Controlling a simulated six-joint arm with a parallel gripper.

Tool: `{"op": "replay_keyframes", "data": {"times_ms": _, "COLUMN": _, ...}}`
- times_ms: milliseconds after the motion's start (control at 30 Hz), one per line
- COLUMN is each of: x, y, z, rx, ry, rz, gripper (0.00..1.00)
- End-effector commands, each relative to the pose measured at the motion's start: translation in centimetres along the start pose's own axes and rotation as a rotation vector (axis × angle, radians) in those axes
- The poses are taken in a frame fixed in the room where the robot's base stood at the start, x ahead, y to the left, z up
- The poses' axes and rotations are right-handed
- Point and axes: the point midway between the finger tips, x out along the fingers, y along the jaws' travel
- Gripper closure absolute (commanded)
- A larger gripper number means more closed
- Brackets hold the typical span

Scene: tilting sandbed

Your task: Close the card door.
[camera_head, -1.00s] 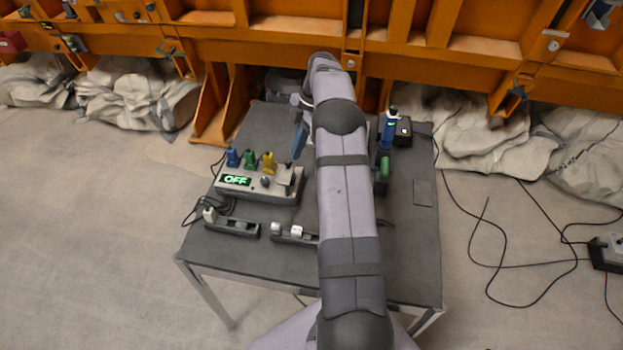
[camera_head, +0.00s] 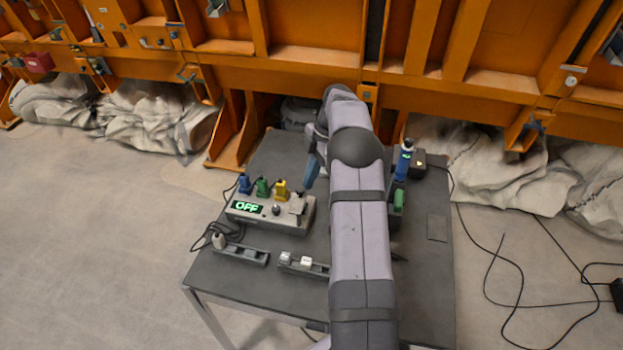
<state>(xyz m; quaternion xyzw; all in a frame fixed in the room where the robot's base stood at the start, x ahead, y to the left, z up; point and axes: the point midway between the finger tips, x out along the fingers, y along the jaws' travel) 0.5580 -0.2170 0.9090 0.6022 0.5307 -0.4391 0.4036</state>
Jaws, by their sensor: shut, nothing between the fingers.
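A grey box (camera_head: 250,217) with a green "OFF" display stands on the left half of the dark table. At its right end is a small light-grey raised flap (camera_head: 297,205), which looks like the card door; its exact angle is too small to tell. My gripper (camera_head: 309,184) points down just behind and above that end of the box, a small gap from the flap in the picture. Its blue-grey fingers look shut with nothing between them. My arm hides the middle of the table.
Blue, green and yellow plugs (camera_head: 262,187) stand along the box's back, with a dark knob in front. Two low dark holders (camera_head: 240,254) lie nearer the table's front. A blue device (camera_head: 403,162) and a black box stand right of my arm. The table's (camera_head: 437,285) right side is mostly clear.

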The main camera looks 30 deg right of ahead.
Motion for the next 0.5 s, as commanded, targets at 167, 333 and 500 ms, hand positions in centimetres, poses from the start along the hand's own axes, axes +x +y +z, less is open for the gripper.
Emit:
{"op": "replay_keyframes", "data": {"times_ms": 167, "x": 0.8, "y": -0.7, "z": -0.9, "rx": -0.003, "ry": 0.033, "rz": -0.036, "gripper": 1.0}}
{"op": "replay_keyframes", "data": {"times_ms": 333, "x": 0.1, "y": -0.4, "z": 0.2, "rx": 0.0, "ry": 0.029, "rz": -0.031, "gripper": 1.0}}
{"op": "replay_keyframes", "data": {"times_ms": 500, "x": -1.0, "y": 0.2, "z": 2.2, "rx": 0.001, "ry": 0.019, "rz": -0.018, "gripper": 1.0}}
